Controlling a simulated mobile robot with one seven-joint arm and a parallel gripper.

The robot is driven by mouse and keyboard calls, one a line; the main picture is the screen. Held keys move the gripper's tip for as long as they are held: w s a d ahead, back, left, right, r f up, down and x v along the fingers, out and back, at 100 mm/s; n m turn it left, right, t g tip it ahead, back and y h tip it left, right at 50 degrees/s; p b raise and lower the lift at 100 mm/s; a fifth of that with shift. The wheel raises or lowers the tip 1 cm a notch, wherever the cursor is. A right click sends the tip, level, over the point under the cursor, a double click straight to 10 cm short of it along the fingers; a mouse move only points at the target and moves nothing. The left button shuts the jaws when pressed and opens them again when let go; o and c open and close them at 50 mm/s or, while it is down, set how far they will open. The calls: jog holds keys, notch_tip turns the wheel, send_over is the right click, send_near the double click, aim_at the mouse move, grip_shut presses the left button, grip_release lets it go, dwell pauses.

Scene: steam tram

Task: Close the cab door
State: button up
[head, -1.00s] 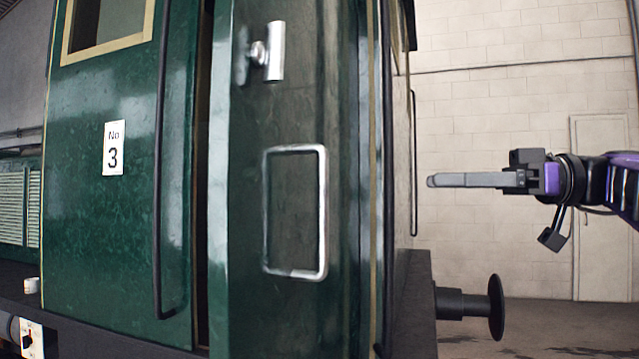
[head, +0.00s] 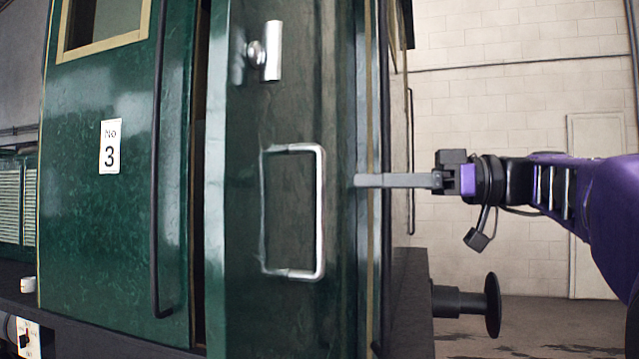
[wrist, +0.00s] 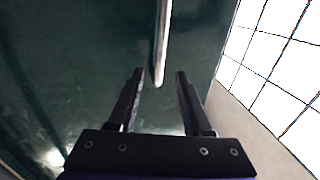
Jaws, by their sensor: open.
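The green cab door (head: 290,115) has a silver latch knob near its top and a silver rectangular pull handle (head: 319,210). A narrow dark gap (head: 200,140) shows along its left side. My gripper (head: 357,180) is level with the upper half of the handle, just to its right in the head view, with nothing in its jaws. In the wrist view my gripper (wrist: 158,76) has its two fingers spread. The bright handle bar (wrist: 162,45) shows ahead, in line with the space between them. I cannot tell whether the fingers touch the door.
A green side panel with a "No 3" plate (head: 110,146) and a black vertical handrail (head: 159,170) is left of the door. A black buffer (head: 490,307) sticks out at the lower right. A small white mug (head: 27,284) stands on the left ledge. A pale wall is behind.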

jog(key=w+a, duration=0.1)
jog(key=a, duration=0.6)
jog(key=shift+w+a, duration=0.25)
jog(key=shift+a, duration=0.05)
jog(key=shift+c, duration=0.3)
grip_shut()
dwell(0.8)
